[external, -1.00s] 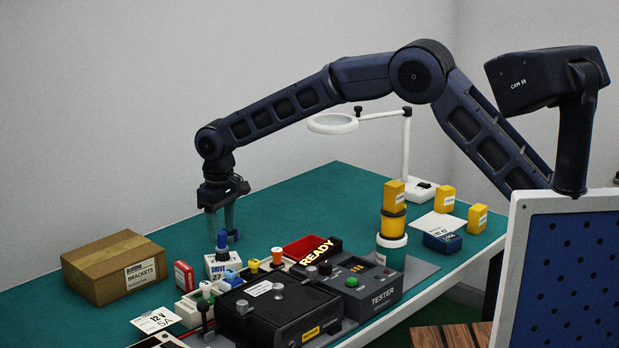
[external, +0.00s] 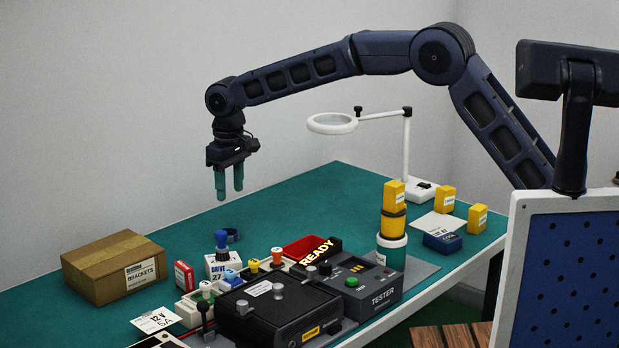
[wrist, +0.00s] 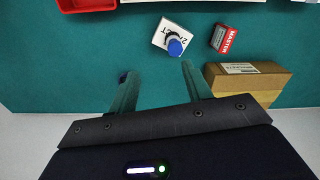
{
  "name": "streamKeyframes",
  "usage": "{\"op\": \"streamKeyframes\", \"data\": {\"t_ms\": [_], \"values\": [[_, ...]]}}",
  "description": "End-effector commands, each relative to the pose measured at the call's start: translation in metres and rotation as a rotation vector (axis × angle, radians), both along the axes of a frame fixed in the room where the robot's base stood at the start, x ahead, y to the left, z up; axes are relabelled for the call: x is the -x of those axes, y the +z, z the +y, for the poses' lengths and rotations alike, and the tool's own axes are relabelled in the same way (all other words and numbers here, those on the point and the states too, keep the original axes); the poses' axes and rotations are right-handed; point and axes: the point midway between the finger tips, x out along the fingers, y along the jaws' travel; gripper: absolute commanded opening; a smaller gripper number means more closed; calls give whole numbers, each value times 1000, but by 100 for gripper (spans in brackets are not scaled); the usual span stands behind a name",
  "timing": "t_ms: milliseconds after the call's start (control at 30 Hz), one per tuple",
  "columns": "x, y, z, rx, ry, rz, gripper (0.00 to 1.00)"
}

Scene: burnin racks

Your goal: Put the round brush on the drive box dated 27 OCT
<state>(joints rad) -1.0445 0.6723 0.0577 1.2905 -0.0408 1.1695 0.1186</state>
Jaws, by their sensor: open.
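The drive box (external: 216,268), a white box with DRIVE 27 readable, stands on the green bench beside the red box. My gripper (external: 229,197) is open and empty, above the bench and above the brush in the picture. Its fingers (wrist: 160,82) are clear of the brush.
A brackets carton (external: 95,275) and a small red box (external: 184,275) stand to the left. A red tray (external: 300,248) and a tester (external: 375,297) stand to the right.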

Motion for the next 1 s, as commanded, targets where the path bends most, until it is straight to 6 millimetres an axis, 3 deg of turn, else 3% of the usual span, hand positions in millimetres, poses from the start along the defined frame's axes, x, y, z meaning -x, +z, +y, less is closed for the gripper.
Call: {"op": "streamKeyframes", "data": {"t_ms": [200, 500, 767, 1000], "values": [[-52, 63, -92, -35, -102, -28, 49], [-91, 132, -237, -76, -247, -71, 49], [-93, 174, -362, -107, -375, -113, 49], [-69, 197, -471, -131, -493, -155, 49]]}}
